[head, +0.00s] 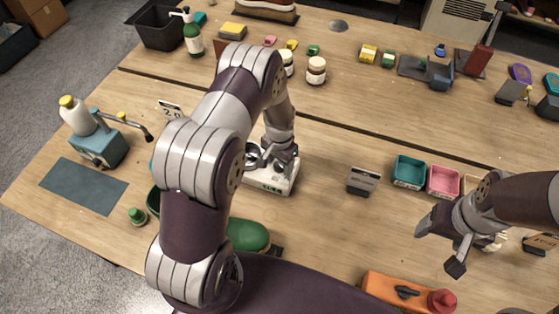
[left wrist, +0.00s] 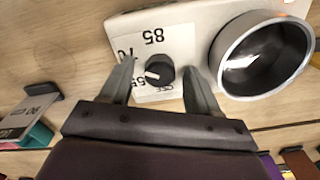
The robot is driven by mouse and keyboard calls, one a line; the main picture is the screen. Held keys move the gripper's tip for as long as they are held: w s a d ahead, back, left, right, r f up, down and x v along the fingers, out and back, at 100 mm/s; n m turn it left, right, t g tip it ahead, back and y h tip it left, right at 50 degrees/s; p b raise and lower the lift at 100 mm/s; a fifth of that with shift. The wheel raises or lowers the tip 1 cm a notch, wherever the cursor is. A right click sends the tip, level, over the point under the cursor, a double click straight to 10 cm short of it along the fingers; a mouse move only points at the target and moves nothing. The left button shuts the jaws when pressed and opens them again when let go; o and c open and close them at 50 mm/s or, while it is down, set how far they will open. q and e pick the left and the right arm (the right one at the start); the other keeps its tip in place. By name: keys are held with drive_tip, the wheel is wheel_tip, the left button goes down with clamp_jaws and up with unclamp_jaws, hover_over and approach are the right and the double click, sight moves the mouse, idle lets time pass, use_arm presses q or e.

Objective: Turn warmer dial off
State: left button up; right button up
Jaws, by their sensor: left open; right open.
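The warmer (head: 268,185) is a white box on the table, partly hidden by my left arm in the head view. In the left wrist view its white panel (left wrist: 180,33) carries a round black dial (left wrist: 160,72) and a metal cup-like well (left wrist: 262,57). Markings 85, 70, 55 and OFF ring the dial; its white mark points roughly at 55. My left gripper (left wrist: 159,66) is open, one finger on each side of the dial, with gaps visible. It is above the warmer in the head view (head: 281,158). My right gripper (head: 440,245) is open and empty at the right.
A grey block (head: 363,180), a teal tray (head: 408,171) and a pink tray (head: 443,181) stand right of the warmer. An orange tool (head: 395,292) lies at the front edge. Jars (head: 316,70) stand behind. A green brush (head: 247,235) is in front of the warmer.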

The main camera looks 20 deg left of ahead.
use_arm(q)
drive_tip(key=c, duration=1)
drive_tip(key=shift+c, duration=0.2)
